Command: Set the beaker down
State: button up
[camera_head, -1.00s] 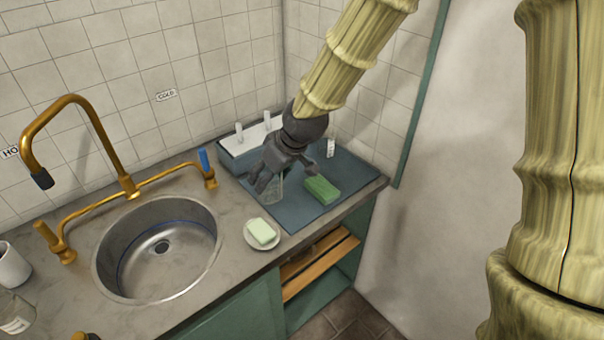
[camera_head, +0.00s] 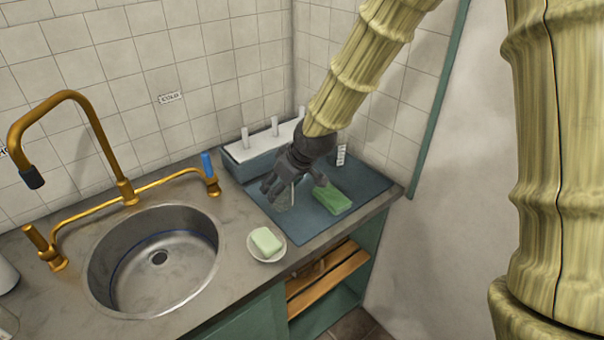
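The beaker (camera_head: 285,198) is clear glass and shows only in part, below and between the dark fingers of my gripper (camera_head: 292,187). It looks upright, over the blue-grey mat (camera_head: 303,228) at the right end of the counter. My gripper points down and hides the beaker's upper part. Its fingers are spread on either side in the picture, but I cannot tell whether they press on the glass. The beaker's base is low at the mat; whether it touches is too small to tell.
A green sponge (camera_head: 332,200) lies right of the beaker. A rack with white pegs (camera_head: 262,141) stands behind, and a small labelled item (camera_head: 341,155) at the back right. A soap dish (camera_head: 266,256) with soap sits in front-left, beside the sink (camera_head: 150,262). The mat's front is clear.

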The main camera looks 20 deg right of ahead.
jog(key=shift+w+d+f+p, duration=0.75)
jog(key=shift+w+d, duration=0.45)
jog(key=shift+w, duration=0.3)
jog(key=shift+w+d+f+p, duration=0.75)
jog(key=shift+w+d, duration=0.45)
jog(key=shift+w, duration=0.3)
jog(key=shift+w+d+f+p, duration=0.65)
jog(key=shift+w+d+f, duration=0.2)
jog(key=shift+w+d, duration=0.5)
jog(key=shift+w+a+f, duration=0.15)
jog(key=o, duration=1.3)
jog(key=shift+r, duration=0.25)
jog(key=b+v, duration=0.2)
jog(key=v, duration=1)
jog(key=shift+f, duration=0.1)
